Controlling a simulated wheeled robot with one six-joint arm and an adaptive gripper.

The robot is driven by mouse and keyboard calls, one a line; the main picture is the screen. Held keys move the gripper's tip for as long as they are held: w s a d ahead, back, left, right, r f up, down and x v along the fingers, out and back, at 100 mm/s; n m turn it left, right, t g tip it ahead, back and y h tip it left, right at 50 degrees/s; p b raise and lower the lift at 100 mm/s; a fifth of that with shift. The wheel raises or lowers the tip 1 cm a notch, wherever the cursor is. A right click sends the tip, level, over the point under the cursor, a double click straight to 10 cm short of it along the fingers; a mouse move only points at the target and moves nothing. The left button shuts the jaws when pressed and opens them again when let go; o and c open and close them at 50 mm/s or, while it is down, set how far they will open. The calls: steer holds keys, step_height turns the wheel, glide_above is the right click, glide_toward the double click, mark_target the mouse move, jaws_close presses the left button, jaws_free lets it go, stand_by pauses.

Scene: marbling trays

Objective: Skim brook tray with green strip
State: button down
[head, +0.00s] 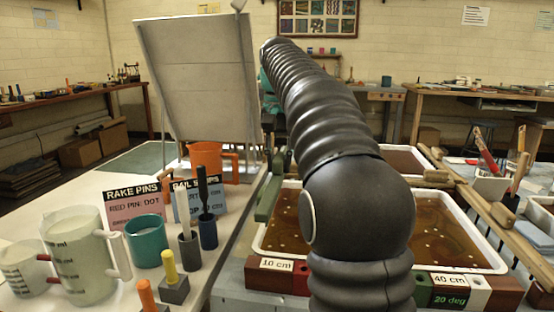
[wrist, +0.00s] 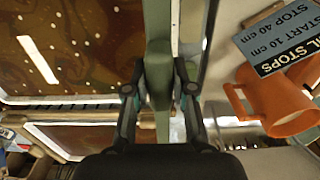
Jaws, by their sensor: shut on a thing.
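The green strip (head: 267,198) shows in the head view along the left side of the near tray (head: 258,238). In the wrist view the green strip (wrist: 157,28) runs down the middle, with a thicker grip part between the fingers of my gripper (wrist: 159,90). My gripper is shut on that part. In the head view my arm hides the gripper and the middle of the near tray. That tray holds brown liquid with pale dots; a second brown tray (head: 407,160) lies behind it. No tray name is readable, so I cannot tell which is brook.
Blocks marked 10 cm (head: 277,265) and 40 cm (head: 450,280) sit at the near tray's front. Left of the strip stand an orange mug (head: 207,160), a RAIL STOPS sign (wrist: 280,38), a teal cup (head: 146,242) and measuring jugs (head: 78,258). A wooden rail (head: 480,208) runs along the right.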

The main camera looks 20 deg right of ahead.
steer(key=shift+f, duration=0.1)
